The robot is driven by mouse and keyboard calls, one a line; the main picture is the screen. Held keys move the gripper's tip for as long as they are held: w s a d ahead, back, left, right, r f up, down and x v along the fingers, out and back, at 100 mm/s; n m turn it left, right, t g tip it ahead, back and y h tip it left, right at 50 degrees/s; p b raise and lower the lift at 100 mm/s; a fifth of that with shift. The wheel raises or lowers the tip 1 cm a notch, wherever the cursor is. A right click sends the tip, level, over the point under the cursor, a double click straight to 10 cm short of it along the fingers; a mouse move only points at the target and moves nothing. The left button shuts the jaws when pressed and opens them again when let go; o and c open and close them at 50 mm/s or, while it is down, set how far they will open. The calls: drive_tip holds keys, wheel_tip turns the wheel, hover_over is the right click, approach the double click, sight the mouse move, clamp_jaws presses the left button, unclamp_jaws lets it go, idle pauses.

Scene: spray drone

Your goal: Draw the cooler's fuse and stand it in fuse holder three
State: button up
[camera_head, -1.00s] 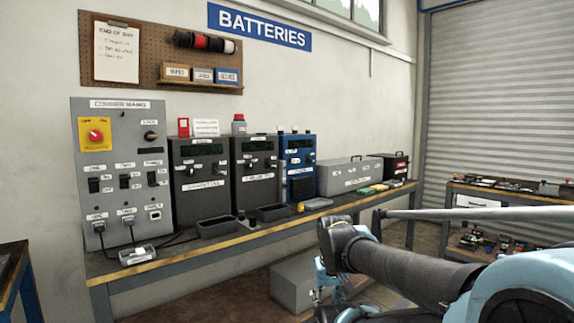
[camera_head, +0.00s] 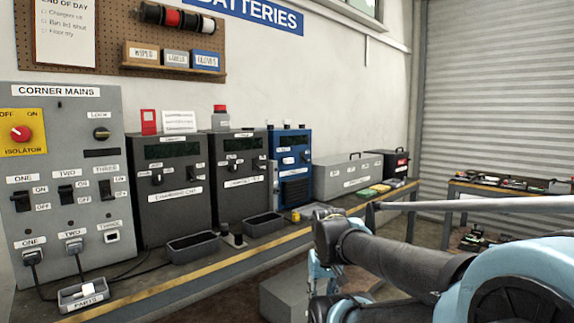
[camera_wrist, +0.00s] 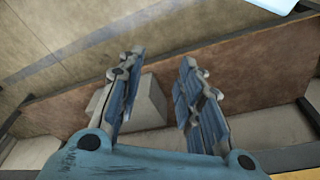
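My gripper (camera_wrist: 160,57) is open and empty in the wrist view, its two fingers well apart above the floor. In the head view it hangs low in front of the bench (camera_head: 190,290), partly hidden by my arm. The cooler cannot be picked out for sure; a blue unit (camera_head: 291,160) stands on the bench beside two dark chargers. I cannot make out a fuse. The grey CORNER MAINS panel (camera_head: 72,160) carries switches and sockets labelled ONE, TWO and THREE; no fuse holder is clear. Plugs sit in sockets one and two; socket three (camera_head: 112,237) looks empty.
Dark trays (camera_head: 193,246) and a small PARTS tray (camera_head: 83,294) lie along the bench front. A grey case (camera_head: 343,178) and a black box (camera_head: 390,163) stand farther right. A grey block (camera_head: 290,295) lies under the bench. Another loaded table (camera_head: 505,192) is at the right.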

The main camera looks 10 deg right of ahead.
drive_tip(key=o, duration=0.4)
drive_tip(key=shift+o, duration=1.4)
drive_tip(key=shift+w+a+r+y, duration=0.15)
drive_tip(key=shift+a+r, duration=0.1)
drive_tip(key=shift+r, duration=0.2)
drive_tip(key=shift+w+a+r+y, duration=0.15)
drive_tip(key=shift+a+r, duration=0.1)
drive_tip(key=shift+r, duration=0.15)
drive_tip(key=w+a+r+m+t+y, duration=0.2)
drive_tip(key=w+a+r+y, duration=0.2)
drive_tip(key=w+r, duration=0.65)
drive_tip(key=w+a+r+m+t+y, duration=0.25)
drive_tip(key=w+r, duration=0.35)
drive_tip(key=w, duration=0.9)
drive_tip(key=w+d+r+m+t+y, duration=0.1)
drive_tip(key=w+d+r+m+t, duration=0.1)
drive_tip(key=w, duration=0.6)
drive_tip(key=w+d+r+m+t+y, duration=0.1)
drive_tip(key=w+d+r+m+t, duration=0.1)
drive_tip(key=w+d+r, duration=0.3)
drive_tip(key=w+d+r+m+t+y, duration=0.1)
drive_tip(key=w+d+r+t, duration=0.3)
drive_tip(key=w, duration=0.6)
drive_tip(key=shift+w+d+r+m, duration=0.15)
drive_tip(key=shift+w+d+m, duration=0.3)
drive_tip(key=shift+m, duration=0.3)
drive_tip(key=shift+a+y, duration=0.1)
drive_tip(key=shift+y, duration=0.15)
